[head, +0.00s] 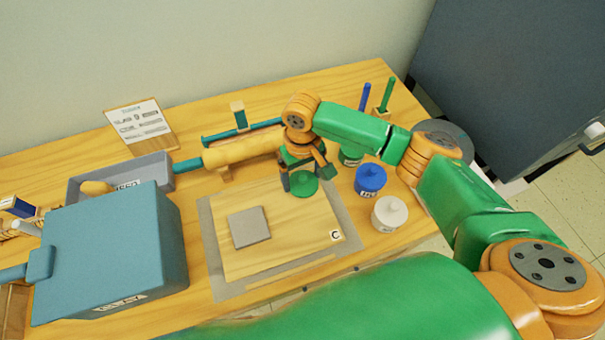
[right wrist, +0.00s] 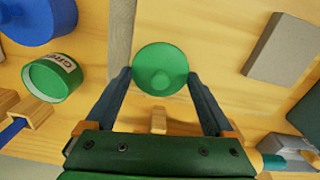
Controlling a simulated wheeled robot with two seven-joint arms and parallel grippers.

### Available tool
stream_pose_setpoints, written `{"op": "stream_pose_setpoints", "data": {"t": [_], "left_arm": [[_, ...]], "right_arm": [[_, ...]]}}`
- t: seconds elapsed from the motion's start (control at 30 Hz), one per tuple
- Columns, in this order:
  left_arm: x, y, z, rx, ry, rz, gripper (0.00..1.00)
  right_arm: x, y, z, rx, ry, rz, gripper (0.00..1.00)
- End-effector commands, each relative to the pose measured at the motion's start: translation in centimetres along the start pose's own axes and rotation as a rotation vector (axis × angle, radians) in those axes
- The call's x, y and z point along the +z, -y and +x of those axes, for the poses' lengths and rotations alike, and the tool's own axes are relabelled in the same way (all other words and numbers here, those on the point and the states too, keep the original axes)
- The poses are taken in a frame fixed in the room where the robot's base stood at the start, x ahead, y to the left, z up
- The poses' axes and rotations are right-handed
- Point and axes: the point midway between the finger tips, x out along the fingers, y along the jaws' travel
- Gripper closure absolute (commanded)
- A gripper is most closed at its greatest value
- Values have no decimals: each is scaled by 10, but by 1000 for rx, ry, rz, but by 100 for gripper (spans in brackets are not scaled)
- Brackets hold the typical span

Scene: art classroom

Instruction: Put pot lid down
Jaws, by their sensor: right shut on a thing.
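The green pot lid (head: 304,188) is a round disc with a small knob. It is between the fingers of my right gripper (head: 305,178), which is shut on it. In the right wrist view the lid (right wrist: 160,70) sits between the two fingertips (right wrist: 159,78). It is over the upper right part of the wooden board (head: 292,240); I cannot tell whether it touches the board. The open green pot (right wrist: 55,77) stands apart from the lid; in the head view the pot (head: 349,158) is partly hidden behind my right arm. My left gripper is not in view.
A blue lidded pot (head: 370,181) and a white lidded pot (head: 389,214) stand right of the board. A grey clay slab (head: 249,227) lies on the board. A rolling pin (head: 240,151) is behind it, and a teal clay box (head: 112,250) stands left.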

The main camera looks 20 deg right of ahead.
Motion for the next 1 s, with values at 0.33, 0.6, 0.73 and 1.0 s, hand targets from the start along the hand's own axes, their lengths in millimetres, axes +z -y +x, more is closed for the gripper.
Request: {"op": "stream_pose_setpoints", "data": {"t": [0.33, 0.6, 0.73, 1.0], "left_arm": [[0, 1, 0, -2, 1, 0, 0], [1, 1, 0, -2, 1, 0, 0], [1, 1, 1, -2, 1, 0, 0], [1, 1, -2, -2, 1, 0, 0]], "right_arm": [[0, 0, 2, 0, 0, 1, 0], [-1, 0, -36, -2, -5, 0, 0], [-1, 0, -74, -1, -5, 1, 0], [0, 0, -120, 0, 0, 2, 0]]}}
